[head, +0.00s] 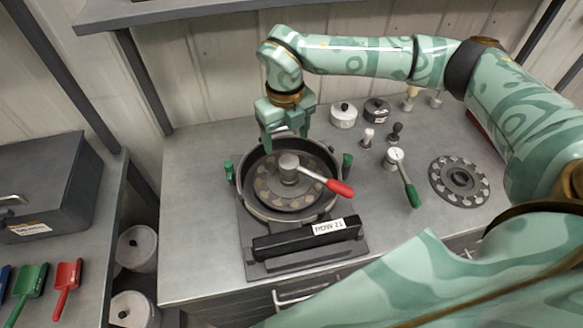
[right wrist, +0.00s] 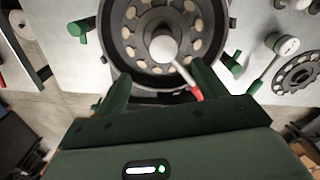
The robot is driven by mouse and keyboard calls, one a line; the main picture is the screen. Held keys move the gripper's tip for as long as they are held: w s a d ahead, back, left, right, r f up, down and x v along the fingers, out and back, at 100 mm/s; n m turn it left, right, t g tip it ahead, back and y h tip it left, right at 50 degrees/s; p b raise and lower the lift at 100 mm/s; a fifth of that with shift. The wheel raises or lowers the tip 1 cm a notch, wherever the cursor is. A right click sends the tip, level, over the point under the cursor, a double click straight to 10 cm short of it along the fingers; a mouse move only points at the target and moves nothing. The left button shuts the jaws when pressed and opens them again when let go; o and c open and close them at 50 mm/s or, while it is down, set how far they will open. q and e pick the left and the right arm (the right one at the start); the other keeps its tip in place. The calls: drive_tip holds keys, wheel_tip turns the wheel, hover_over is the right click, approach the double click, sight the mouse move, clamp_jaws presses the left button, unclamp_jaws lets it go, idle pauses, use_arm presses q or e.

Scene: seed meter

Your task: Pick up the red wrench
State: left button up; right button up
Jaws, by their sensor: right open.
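The red wrench (head: 339,187) has a grey round head on the hub of the seed disc, and its red-tipped handle points right and toward the front, over the housing rim. In the right wrist view the wrench (right wrist: 184,73) shows its pale head and shaft, with the red grip partly behind a finger. My right gripper (head: 287,137) is open and empty, over the back edge of the round seed meter housing (head: 245,200). In the right wrist view its two fingers (right wrist: 160,78) stand apart, with the wrench shaft near the right-hand finger. My left gripper is not in view.
A green-handled wrench (head: 411,194) and a loose seed disc (head: 459,180) lie to the right. Knobs and round lidded pots (head: 343,115) stand behind. Green clamps (head: 347,162) flank the housing. A black bar labelled "ROW 21" (head: 307,238) lies in front.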

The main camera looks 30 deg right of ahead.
sight(289, 161)
wheel_tip(289, 161, down, 5)
drive_tip(key=shift+d+f, duration=0.15)
drive_tip(key=shift+f, duration=0.2)
drive_tip(key=f, duration=0.4)
drive_tip(key=shift+w+d+f, duration=0.1)
drive_tip(key=shift+d+f, duration=0.1)
drive_tip(key=shift+f, duration=0.5)
drive_tip(key=shift+c, duration=0.9)
clamp_jaws()
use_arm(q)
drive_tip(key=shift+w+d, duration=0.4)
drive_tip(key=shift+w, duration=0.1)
use_arm(e)
drive_tip(key=shift+r, duration=0.15)
